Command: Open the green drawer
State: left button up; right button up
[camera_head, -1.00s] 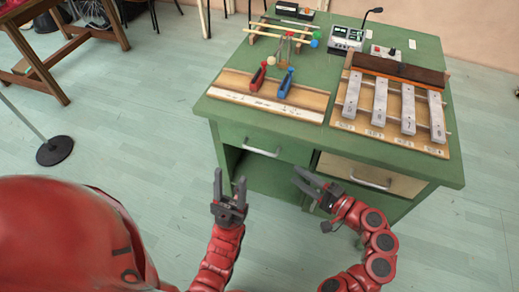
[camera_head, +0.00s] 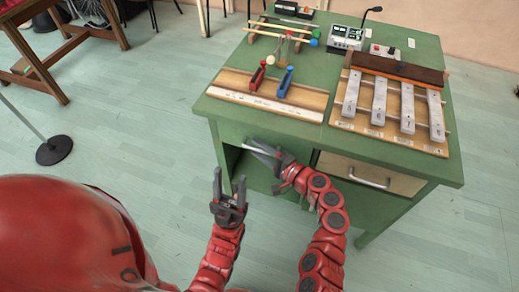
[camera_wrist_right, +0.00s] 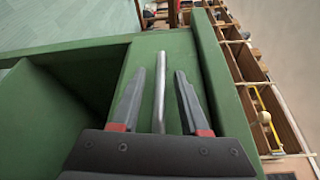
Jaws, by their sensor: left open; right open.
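The green drawer (camera_head: 232,132) sits closed at the upper left of the green desk's front. It also shows in the right wrist view (camera_wrist_right: 180,50). Its metal bar handle (camera_wrist_right: 159,85) runs between the two fingers of my right gripper (camera_wrist_right: 167,75), which is open around it; whether either finger touches it I cannot tell. My left gripper (camera_head: 229,187) is open and empty, pointing up, lower and left of the right one.
A wooden-front drawer (camera_head: 370,174) with its own handle is to the right. An open shelf space (camera_head: 255,175) lies below the green drawer. The desk top (camera_head: 335,75) holds mallets, wooden boards, metal bars and small devices.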

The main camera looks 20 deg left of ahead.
jog(key=shift+c, duration=0.3)
grip_shut()
dwell(1.1)
